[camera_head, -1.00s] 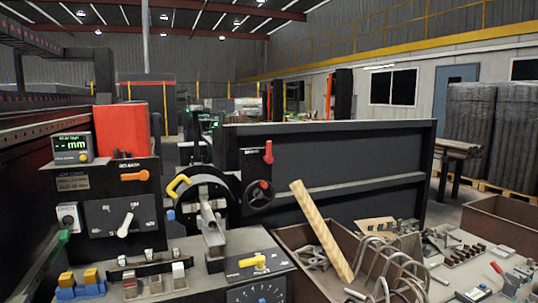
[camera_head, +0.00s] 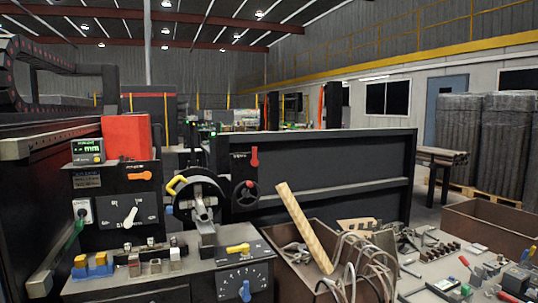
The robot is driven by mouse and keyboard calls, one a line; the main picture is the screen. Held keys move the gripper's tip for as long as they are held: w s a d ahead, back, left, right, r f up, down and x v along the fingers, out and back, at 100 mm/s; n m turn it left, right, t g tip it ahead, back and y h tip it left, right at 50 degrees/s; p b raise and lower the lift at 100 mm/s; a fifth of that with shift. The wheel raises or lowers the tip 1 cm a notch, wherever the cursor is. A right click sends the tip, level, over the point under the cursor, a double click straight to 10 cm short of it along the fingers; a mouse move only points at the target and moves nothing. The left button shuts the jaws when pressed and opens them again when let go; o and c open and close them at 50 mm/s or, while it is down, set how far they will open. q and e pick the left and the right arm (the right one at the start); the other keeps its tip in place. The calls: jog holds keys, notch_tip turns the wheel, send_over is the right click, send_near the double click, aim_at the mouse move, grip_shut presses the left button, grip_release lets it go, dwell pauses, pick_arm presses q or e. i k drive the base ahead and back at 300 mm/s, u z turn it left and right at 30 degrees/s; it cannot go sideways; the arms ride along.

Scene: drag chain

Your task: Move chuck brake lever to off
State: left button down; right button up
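The machine's control panel stands at left and centre, with several levers. A red-handled lever (camera_head: 254,157) points up on a dark plate above a small handwheel (camera_head: 250,195). An orange lever (camera_head: 140,176) lies level on the left panel. A white lever (camera_head: 130,216) is tilted on a dial plate. A yellow lever (camera_head: 238,249) lies about level on the front block, and a blue-handled lever (camera_head: 246,290) points down below it. The labels are too small to read, so I cannot tell which is the chuck brake lever. Neither gripper is in view.
A brown bin (camera_head: 283,235) with a wooden stick (camera_head: 304,228) and bent rods stands right of the panel. A table with loose tools and another brown bin (camera_head: 492,224) is at right.

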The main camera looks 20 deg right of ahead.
aim_at(254, 163)
jog(key=z, duration=0.8)
jog(key=i, duration=0.8)
jog(key=z, duration=1.15)
jog(key=i, duration=1.35)
jog(key=u, duration=0.1)
